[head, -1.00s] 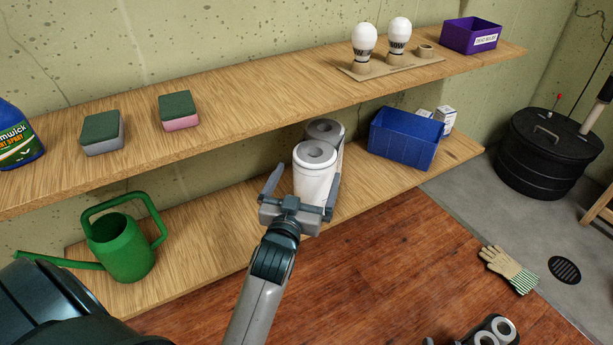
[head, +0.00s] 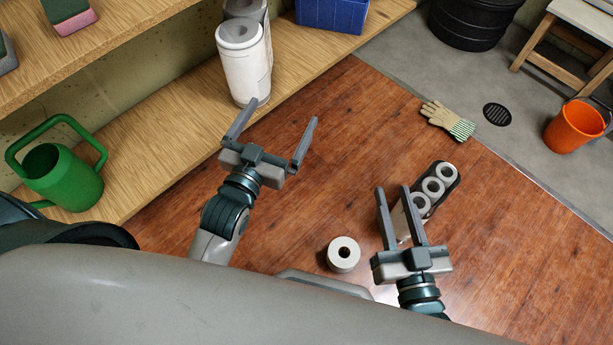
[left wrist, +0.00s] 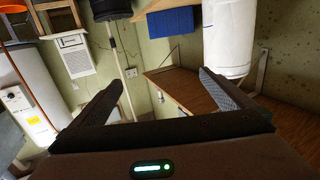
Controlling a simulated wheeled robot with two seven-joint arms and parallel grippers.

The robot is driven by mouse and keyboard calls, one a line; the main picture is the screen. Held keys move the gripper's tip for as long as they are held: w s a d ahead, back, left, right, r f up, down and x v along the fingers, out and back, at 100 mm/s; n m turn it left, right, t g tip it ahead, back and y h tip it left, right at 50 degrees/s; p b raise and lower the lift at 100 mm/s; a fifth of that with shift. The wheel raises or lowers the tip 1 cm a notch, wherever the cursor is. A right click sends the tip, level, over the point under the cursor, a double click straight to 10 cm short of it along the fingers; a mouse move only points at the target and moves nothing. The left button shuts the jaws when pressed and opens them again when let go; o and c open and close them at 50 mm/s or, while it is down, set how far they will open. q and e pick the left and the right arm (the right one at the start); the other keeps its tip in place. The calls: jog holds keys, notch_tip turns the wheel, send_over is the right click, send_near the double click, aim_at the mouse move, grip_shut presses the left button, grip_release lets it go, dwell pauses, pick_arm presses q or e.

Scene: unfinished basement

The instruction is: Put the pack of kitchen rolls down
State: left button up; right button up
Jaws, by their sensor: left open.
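The pack of kitchen rolls (head: 246,72) stands upright on the lower shelf (head: 150,150), near its front edge. Two white rolls with grey tops show, one behind the other. My left gripper (head: 275,117) is open and empty in front of the pack, apart from it. In the left wrist view the pack (left wrist: 229,40) shows beyond the right finger, outside the jaws. My right gripper (head: 394,190) is low at the right, its fingers apart with a narrow gap. Nothing is clearly held in it.
A green watering can (head: 62,178) and blue bin (head: 333,12) share the lower shelf. On the floor are a pack of toilet rolls (head: 440,185) by my right gripper, a loose roll (head: 343,254), a glove (head: 447,120) and an orange bucket (head: 574,127).

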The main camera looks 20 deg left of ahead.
pick_arm(q)
jog(key=s+d+f+m+g+h, duration=0.1)
jog(key=s+d+h, duration=0.3)
jog(key=s+d, duration=0.5)
jog(key=s, duration=0.3)
jog(key=shift+d+m, duration=0.15)
jog(key=shift+m, duration=0.15)
